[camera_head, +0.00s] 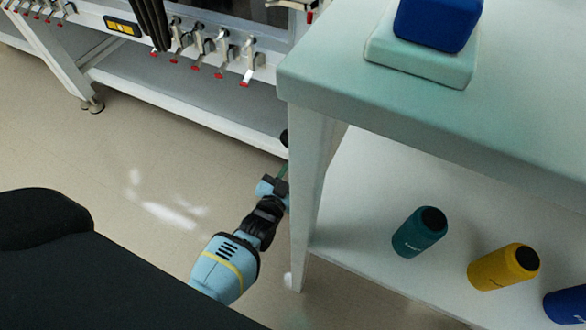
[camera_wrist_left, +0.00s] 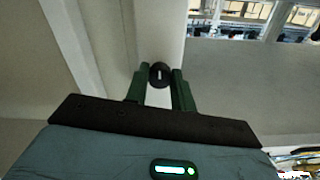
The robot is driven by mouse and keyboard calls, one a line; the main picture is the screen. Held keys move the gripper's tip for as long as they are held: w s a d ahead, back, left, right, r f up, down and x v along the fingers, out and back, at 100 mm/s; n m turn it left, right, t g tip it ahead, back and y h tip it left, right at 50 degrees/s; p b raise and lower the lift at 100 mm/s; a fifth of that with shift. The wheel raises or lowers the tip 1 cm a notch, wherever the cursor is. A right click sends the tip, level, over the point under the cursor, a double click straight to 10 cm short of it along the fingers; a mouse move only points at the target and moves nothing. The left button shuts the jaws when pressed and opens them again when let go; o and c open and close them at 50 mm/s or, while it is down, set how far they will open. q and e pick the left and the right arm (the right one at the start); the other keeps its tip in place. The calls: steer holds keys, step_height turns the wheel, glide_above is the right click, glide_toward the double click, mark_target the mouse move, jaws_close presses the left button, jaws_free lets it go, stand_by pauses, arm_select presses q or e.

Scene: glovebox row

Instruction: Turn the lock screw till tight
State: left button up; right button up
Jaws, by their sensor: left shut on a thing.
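The lock screw, a small black round knob with a pale mark across its face (camera_wrist_left: 159,75), sits on a pale upright post in the left wrist view. My left gripper (camera_wrist_left: 159,84) has its two green fingers closed on either side of the knob. In the head view my left gripper (camera_head: 284,170) is low beside the white table leg, and its fingertips are small and partly hidden there. I cannot make out its hold on the knob in that view. My right gripper does not show.
The white table leg (camera_head: 308,190) stands close to the right of my left gripper. A blue block (camera_head: 436,22) is on the tabletop. The floor (camera_head: 150,160) to the left is open.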

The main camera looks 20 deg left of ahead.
arm_select(q)
steer(key=shift+m, duration=0.4)
steer(key=o, duration=0.7)
steer(key=shift+c, duration=0.2)
steer(key=o, duration=0.3)
steer(key=shift+s, duration=0.1)
steer(key=s+p, duration=0.2)
steer(key=s, duration=0.5)
steer(key=shift+s+a, duration=0.1)
steer(key=shift+s, duration=0.25)
